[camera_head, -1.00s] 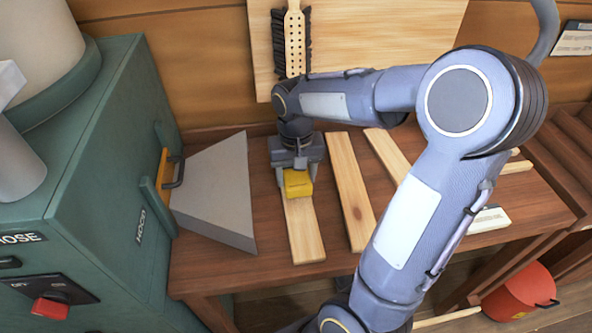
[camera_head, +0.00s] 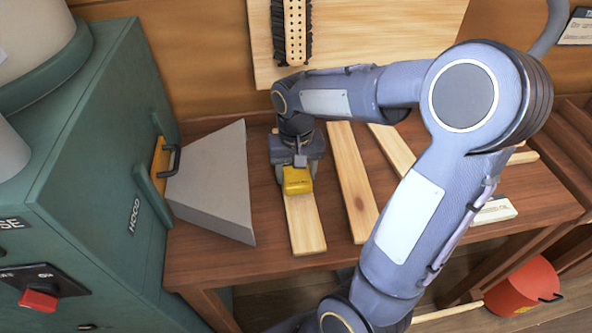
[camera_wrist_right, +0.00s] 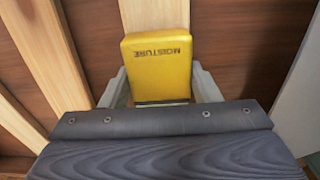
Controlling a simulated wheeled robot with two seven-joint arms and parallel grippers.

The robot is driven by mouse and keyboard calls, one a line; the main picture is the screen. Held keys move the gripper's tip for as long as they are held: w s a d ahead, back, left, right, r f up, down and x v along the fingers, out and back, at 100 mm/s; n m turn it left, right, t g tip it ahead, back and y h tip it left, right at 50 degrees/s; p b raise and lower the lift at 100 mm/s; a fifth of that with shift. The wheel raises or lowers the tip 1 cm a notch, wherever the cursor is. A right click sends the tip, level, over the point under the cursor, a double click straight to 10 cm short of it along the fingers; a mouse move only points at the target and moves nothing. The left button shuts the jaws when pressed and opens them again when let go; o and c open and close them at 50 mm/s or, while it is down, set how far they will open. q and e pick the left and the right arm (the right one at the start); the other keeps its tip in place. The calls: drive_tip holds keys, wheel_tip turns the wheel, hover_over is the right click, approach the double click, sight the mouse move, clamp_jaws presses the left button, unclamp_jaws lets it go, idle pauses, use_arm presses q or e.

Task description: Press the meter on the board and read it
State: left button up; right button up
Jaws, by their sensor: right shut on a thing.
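The yellow meter (camera_head: 298,181) sits at the near side of my right gripper (camera_head: 297,172), over the leftmost pale board (camera_head: 307,228) on the bench. In the right wrist view the meter (camera_wrist_right: 158,66) reads "MOISTURE", and the right gripper (camera_wrist_right: 160,92) has a finger on each side of it, shut on it. The board (camera_wrist_right: 154,14) runs on beyond the meter. Whether the meter's underside touches the board is hidden. No readout shows on the meter. My left gripper is not in view.
More pale boards (camera_head: 352,182) lie to the right on the brown bench (camera_head: 232,262). A grey hood (camera_head: 215,185) stands close on the left, beside a green machine (camera_head: 95,130) with a red switch (camera_head: 38,300). A brush (camera_head: 294,30) hangs behind. A red bucket (camera_head: 522,288) is at lower right.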

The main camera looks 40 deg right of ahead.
sight(296, 172)
drive_tip(key=shift+f, duration=0.4)
drive_tip(key=shift+f, duration=0.1)
idle(1.7)
wheel_tip(296, 172, up, 8)
drive_tip(key=p, duration=0.6)
drive_tip(key=shift+p, duration=0.4)
idle(0.7)
